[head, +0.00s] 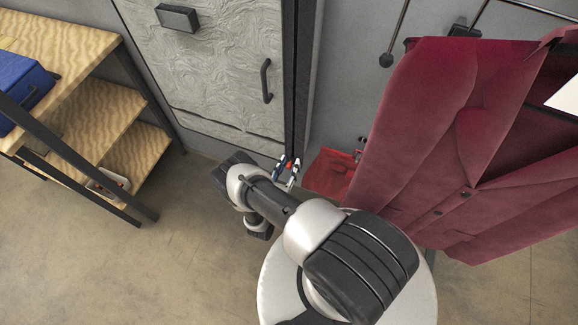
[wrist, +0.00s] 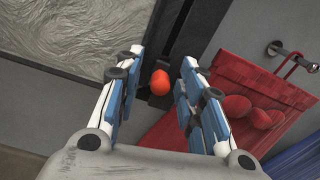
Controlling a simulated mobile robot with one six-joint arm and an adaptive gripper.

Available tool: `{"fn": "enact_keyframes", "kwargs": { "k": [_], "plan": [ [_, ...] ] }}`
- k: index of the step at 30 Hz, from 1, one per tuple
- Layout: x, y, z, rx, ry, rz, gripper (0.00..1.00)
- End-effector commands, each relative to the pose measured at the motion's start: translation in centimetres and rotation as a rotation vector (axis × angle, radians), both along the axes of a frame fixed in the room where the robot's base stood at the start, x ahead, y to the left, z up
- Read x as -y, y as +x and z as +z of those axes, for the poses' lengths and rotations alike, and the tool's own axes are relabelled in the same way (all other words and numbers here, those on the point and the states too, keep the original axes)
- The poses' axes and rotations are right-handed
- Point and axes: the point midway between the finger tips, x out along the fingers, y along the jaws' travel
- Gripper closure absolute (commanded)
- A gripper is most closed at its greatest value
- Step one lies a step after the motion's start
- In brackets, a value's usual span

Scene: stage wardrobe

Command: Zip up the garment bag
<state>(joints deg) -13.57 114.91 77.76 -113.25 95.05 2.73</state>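My gripper (head: 287,172) is at the middle of the head view, low beside the grey cabinet's dark edge. In the wrist view, its two blue-and-white fingers (wrist: 158,95) stand apart. A large maroon garment (head: 430,130) hangs at the right of the head view, apart from my gripper.
A grey cabinet (head: 225,70) with a black handle (head: 266,81) stands behind. A red item (head: 330,173) hangs right of my gripper; its hook (wrist: 290,55) shows in the wrist view. Wooden shelves (head: 75,45) with a blue case (head: 24,80) stand left. The left floor is clear.

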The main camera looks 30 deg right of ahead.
Motion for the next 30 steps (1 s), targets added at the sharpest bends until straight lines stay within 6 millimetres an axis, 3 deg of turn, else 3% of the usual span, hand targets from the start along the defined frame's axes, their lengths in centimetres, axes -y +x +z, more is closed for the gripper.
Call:
{"fn": "enact_keyframes", "kwargs": {
  "k": [4,20,30],
  "plan": [
    [-0.01,0.0,0.02,0.0,0.0,0.0,0.65],
    [-0.01,-0.05,0.01,0.0,0.0,-0.001,1.0],
    [0.0,-0.08,0.0,-0.001,-0.001,-0.002,1.0]
  ]
}}
